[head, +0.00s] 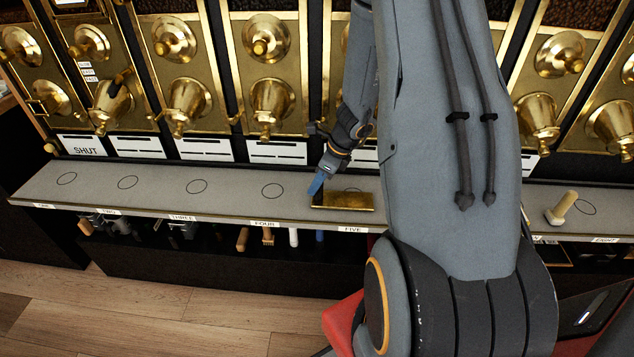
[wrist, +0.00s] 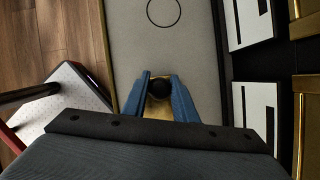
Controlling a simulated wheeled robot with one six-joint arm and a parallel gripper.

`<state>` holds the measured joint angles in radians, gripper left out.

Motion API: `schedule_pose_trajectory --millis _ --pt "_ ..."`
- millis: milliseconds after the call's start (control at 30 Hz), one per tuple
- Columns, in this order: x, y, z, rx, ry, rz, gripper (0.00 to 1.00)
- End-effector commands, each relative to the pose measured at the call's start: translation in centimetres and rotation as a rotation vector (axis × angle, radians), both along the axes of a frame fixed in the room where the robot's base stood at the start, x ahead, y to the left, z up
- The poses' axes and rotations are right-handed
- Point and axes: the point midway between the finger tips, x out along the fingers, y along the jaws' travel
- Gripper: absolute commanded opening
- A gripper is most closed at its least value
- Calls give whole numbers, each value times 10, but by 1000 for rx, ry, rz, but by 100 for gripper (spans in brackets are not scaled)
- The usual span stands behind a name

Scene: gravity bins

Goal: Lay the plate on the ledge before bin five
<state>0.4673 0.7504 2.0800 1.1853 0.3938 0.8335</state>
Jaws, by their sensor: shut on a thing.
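The brass plate (head: 343,203) is at the FIVE label of the grey ledge (head: 98,186), near the front edge and in front of the ring mark there. I cannot tell whether it touches the ledge or hangs just above it. My gripper (head: 317,184) with blue fingertips is at the plate's left end. Bin five is mostly hidden behind my arm.
Brass bins with spouts (head: 271,100) line the wall behind the ledge. Ring marks at ONE to FOUR are bare. Tools (head: 268,236) hang under the ledge. My arm hides the ledge right of FIVE.

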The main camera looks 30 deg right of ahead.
Motion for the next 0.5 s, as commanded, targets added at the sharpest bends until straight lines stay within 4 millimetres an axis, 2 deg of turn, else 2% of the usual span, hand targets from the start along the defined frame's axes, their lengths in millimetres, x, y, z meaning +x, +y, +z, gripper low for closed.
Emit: schedule_pose_trajectory --millis 167,200,300,500 --pt "0 0 -3 0 0 0 0" --pt "0 0 -2 0 0 0 32" --pt "0 0 -2 0 0 0 47" --pt "0 0 -2 0 0 0 47"
